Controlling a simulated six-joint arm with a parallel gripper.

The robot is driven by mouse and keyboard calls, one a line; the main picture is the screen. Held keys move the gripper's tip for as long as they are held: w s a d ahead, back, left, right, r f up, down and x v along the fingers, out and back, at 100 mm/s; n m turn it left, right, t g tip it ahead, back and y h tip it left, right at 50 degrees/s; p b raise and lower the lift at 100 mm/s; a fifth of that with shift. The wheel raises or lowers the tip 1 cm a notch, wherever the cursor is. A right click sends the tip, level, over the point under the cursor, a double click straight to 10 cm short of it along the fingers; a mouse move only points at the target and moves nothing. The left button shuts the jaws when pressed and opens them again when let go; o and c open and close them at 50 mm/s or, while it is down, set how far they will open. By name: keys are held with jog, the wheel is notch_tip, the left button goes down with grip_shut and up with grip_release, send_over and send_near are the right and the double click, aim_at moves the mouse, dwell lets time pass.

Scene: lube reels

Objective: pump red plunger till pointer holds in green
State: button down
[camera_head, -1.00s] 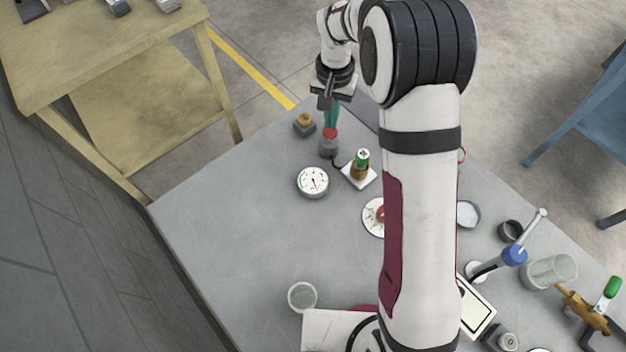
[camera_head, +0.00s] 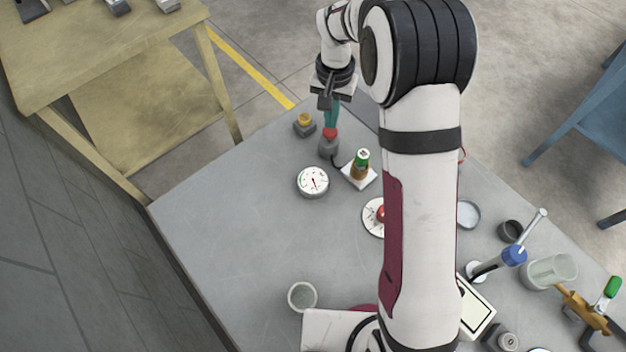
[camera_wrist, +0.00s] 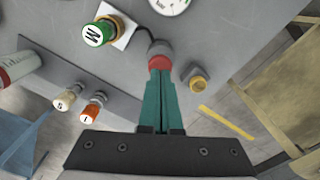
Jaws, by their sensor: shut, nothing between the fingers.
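The red plunger (camera_head: 330,132) is a red knob on a grey base (camera_head: 328,149) near the far edge of the grey table. My gripper (camera_head: 331,123) is shut and empty, its teal fingers pointing down at the knob. In the wrist view the fingertips (camera_wrist: 159,72) meet or overlap the red knob (camera_wrist: 160,62); I cannot tell whether they press on it. The round white gauge (camera_head: 313,181) stands nearer, with a dark-and-red pointer and coloured marks on its face; the pointer's exact reading is too small to tell. Only the gauge's edge (camera_wrist: 168,4) shows in the wrist view.
A yellow-topped knob on a dark base (camera_head: 304,124) stands left of the plunger. A green-capped brass part on a white plate (camera_head: 360,165) stands to its right. A clear cup (camera_head: 302,296) is near the front. The table's left middle is bare.

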aim_at(330, 131)
dwell(0.5)
jog(key=shift+f, duration=1.9)
jog(key=shift+r, duration=3.8)
